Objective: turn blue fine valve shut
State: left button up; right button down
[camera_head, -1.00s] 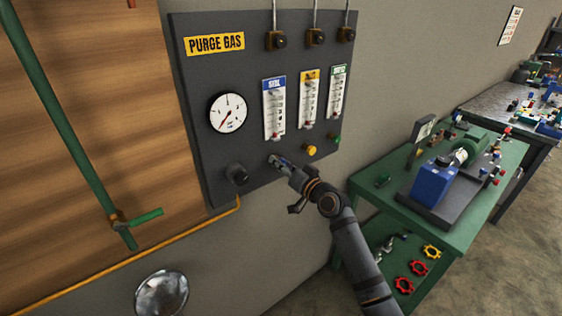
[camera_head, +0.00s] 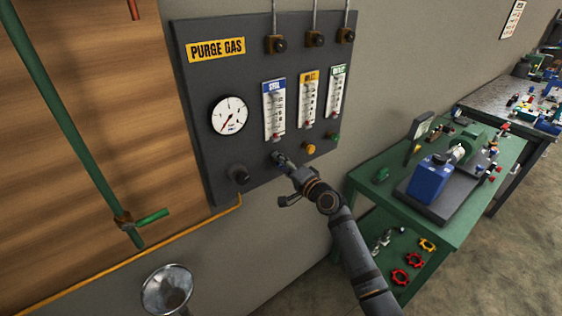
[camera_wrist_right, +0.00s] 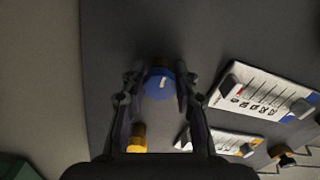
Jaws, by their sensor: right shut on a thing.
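The blue fine valve (camera_wrist_right: 159,84) is a small blue knob with a white mark, on the dark purge gas panel (camera_head: 250,62). In the right wrist view it sits between the fingertips of my right gripper (camera_wrist_right: 155,85). My right gripper is shut on the knob; in the head view the gripper (camera_head: 281,160) reaches the panel below the blue-labelled flowmeter (camera_head: 274,110) and mostly hides the knob. My left gripper is not in view.
A yellow knob (camera_head: 309,148) and a green knob (camera_head: 334,136) sit to the right on the panel. A black knob (camera_head: 238,174) and a round gauge (camera_head: 229,115) are to the left. A green bench (camera_head: 478,200) stands at right.

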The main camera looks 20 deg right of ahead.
jog(key=shift+f, duration=0.25)
dwell(0.3)
jog(key=c, duration=1.3)
grip_release()
jog(key=o, duration=0.3)
jog(key=shift+r, duration=0.15)
jog(key=shift+s, duration=0.1)
jog(key=v, duration=1.1)
jog(key=shift+s+d, duration=0.1)
jog(key=shift+s, duration=0.3)
jog(key=shift+r, duration=0.1)
